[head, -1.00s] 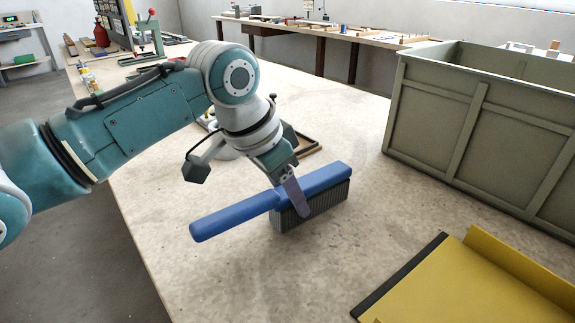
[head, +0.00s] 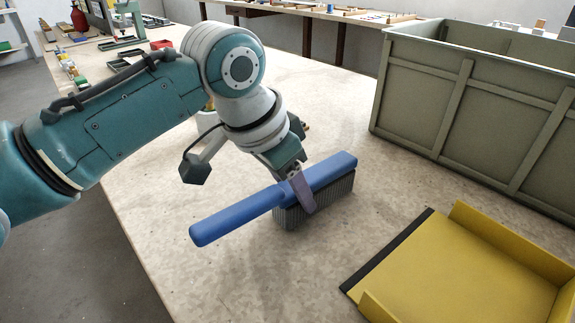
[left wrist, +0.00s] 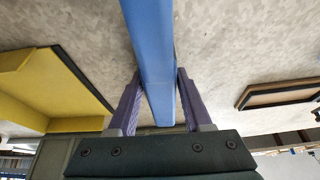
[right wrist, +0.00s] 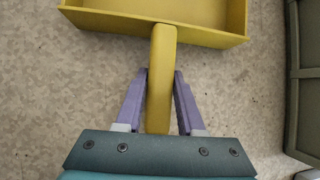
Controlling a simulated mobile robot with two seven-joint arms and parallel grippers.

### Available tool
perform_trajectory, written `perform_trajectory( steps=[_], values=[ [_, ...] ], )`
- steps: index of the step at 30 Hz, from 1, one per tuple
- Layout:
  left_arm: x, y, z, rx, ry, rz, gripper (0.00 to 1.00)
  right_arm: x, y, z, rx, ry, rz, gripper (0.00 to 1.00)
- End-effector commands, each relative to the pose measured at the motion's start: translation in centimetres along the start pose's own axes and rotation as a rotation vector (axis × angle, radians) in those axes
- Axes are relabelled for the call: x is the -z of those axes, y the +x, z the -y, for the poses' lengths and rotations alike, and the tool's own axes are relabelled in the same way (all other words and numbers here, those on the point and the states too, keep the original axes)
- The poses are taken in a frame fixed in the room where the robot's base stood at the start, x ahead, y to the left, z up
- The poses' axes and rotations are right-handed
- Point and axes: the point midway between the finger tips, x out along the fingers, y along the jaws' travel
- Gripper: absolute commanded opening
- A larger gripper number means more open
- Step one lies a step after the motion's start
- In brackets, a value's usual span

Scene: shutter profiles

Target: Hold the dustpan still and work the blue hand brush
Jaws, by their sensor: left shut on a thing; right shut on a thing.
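The blue hand brush (head: 235,215) stands on the table with its grey bristles (head: 318,204) down and its handle to the left. My left gripper (head: 305,196) is shut on the brush's blue back, above the bristles. In the left wrist view the blue brush (left wrist: 152,60) runs between the purple fingers (left wrist: 157,97). The yellow dustpan (head: 465,270) lies at the lower right, its dark front lip (head: 390,250) facing the brush, with a gap of bare table between them. In the right wrist view my right gripper (right wrist: 160,100) is shut on the dustpan's yellow handle (right wrist: 161,75). The right gripper is outside the head view.
A large grey-green crate (head: 480,115) stands behind the dustpan. A small vise and red bottle (head: 78,18) stand at the far left. The table between brush and dustpan is clear.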

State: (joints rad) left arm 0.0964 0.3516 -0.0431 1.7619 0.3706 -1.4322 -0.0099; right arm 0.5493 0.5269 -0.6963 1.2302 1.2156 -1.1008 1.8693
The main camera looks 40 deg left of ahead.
Motion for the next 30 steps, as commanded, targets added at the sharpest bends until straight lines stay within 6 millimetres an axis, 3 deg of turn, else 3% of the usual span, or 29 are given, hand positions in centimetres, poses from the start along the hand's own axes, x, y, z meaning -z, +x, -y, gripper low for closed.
perform_trajectory(
  steps=[5,19,30],
  values=[
    [-0.1,0.0,-1.2,-0.002,0.0,0.002,0.0,0.0,0.0,0.0,0.001,-0.001,0.0,0.0],
    [-0.1,0.0,-1.5,-0.002,0.0,0.002,0.0,0.0,0.0,0.0,0.001,-0.001,-0.001,0.0],
    [-0.1,0.0,-4.0,-0.002,0.0,0.001,0.0,0.0,0.0,0.0,0.001,-0.001,-0.001,0.0]
  ],
)
